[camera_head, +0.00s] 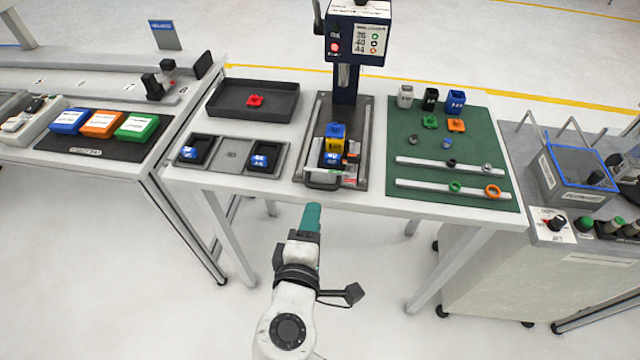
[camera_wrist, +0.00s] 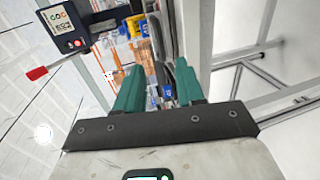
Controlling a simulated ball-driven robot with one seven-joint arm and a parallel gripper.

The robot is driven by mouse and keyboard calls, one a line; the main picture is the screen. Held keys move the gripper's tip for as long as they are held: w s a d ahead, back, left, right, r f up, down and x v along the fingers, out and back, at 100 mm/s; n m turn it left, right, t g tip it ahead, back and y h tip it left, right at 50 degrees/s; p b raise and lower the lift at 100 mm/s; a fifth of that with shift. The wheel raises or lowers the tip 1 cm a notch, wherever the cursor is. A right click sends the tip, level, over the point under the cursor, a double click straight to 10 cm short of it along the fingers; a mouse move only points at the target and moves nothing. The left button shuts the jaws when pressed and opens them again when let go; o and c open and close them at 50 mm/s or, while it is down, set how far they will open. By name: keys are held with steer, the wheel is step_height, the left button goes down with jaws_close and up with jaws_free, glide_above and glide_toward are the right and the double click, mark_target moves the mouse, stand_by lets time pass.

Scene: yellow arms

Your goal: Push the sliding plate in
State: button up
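The sliding plate (camera_head: 312,168) sits at the front of the press base, with a dark handle (camera_head: 322,184) at the table's front edge. A stack of blue and yellow blocks (camera_head: 335,138) and a blue-marked block (camera_head: 332,160) stand on or over it; exact contact is unclear. My gripper (camera_head: 311,217) is below and in front of the table edge, apart from the handle. In the wrist view my gripper (camera_wrist: 160,85) has its two teal fingers apart with nothing clearly held. A dark curved bar, likely the handle, shows beyond the fingers, partly hidden.
The press column (camera_head: 346,80) rises behind the plate. A green mat (camera_head: 450,135) with small parts and rails lies right. The floor before the table is clear.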

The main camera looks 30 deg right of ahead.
mark_target(321, 189)
steer(key=x, duration=0.9)
steer(key=shift+p, duration=0.3)
jaws_close()
